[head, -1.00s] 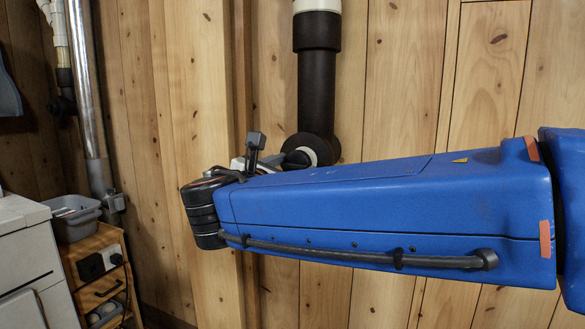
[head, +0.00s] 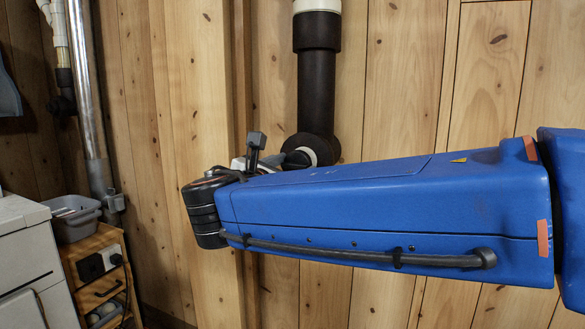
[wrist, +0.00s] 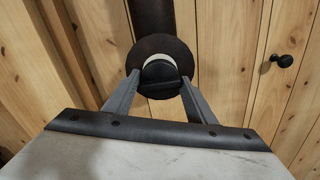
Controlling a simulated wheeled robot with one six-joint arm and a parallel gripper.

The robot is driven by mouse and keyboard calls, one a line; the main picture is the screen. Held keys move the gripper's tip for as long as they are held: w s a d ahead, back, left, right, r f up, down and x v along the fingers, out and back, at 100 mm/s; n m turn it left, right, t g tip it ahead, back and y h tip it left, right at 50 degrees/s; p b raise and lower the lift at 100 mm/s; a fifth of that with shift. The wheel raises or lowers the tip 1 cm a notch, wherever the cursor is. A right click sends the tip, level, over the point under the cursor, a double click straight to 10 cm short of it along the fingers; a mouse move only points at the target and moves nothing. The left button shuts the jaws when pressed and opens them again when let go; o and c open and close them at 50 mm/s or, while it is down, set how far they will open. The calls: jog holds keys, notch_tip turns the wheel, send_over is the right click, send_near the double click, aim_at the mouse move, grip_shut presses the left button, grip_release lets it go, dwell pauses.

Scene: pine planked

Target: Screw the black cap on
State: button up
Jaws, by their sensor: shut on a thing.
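The black cap (wrist: 160,76) sits between the two fingers of my gripper (wrist: 159,84) in the wrist view, with a raised bar across its face. My gripper is shut on it. Behind the cap is the white mouth (wrist: 158,58) of the dark pipe fitting (wrist: 176,47); the cap is in front of it and covers most of it. In the head view the dark pipe (head: 318,90) runs down to the fitting. There the cap (head: 298,159) shows only in part beside the white ring (head: 310,156), and my blue arm hides the fingers. I cannot tell how far the cap is on.
The pipe stands against a pine plank wall (head: 390,80). A wall post is just left of it. At the far left are a metal pipe (head: 86,90), a grey bin (head: 73,217) on a wooden cabinet, and a white unit (head: 25,255). A black knob (wrist: 285,61) is at right in the wrist view.

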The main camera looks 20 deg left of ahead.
jog(key=shift+w+d, duration=0.1)
jog(key=shift+w, duration=1)
jog(key=o, duration=1.2)
jog(key=s, duration=0.5)
jog(key=s+a, duration=0.1)
jog(key=s, duration=1.1)
jog(key=shift+s+a, duration=0.15)
jog(key=shift+a, duration=0.05)
